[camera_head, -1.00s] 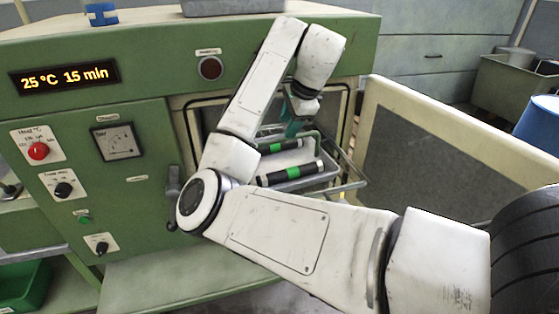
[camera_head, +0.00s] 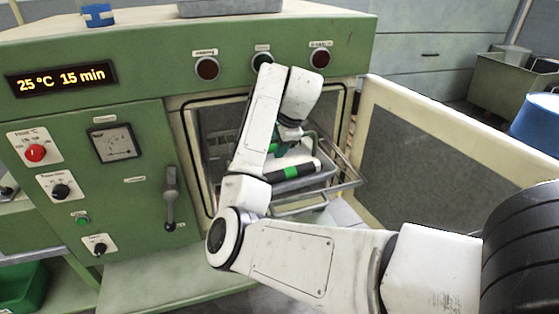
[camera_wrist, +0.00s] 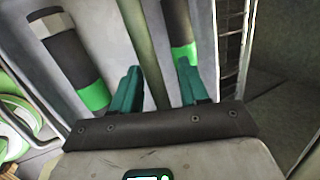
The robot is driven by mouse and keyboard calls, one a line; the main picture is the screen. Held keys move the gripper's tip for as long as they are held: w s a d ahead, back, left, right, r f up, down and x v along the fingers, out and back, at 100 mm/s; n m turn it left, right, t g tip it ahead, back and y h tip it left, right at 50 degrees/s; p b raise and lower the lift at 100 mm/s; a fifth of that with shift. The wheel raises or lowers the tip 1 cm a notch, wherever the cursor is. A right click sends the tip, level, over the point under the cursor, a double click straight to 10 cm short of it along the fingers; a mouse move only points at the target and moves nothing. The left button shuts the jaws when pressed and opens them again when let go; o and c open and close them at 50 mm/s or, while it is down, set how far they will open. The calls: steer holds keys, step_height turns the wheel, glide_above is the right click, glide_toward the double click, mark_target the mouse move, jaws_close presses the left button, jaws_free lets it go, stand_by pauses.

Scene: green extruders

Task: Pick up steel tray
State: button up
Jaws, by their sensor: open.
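The steel tray (camera_head: 303,184) sits in the open chamber of the green machine, on a wire rack. Dark tubes with green bands lie in it; one tube (camera_head: 292,171) shows clearly along the near side. My gripper (camera_head: 283,143) reaches down over the tray, partly hidden behind my arm. In the wrist view, the open teal fingers (camera_wrist: 158,70) point into the tray (camera_wrist: 104,35), with a greenish bar between them. Tubes lie to both sides, and the right finger overlaps one tube's green band. I cannot tell whether the fingers touch anything.
The chamber frame (camera_head: 186,150) surrounds the opening. The wire rack (camera_head: 345,184) sticks out in front. The open door (camera_head: 455,150) stands to the right. A lever (camera_head: 170,200) and a control panel are on the left. A blue bin (camera_head: 540,122) is at the far right.

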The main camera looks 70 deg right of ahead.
jaws_close()
stand_by(1.4)
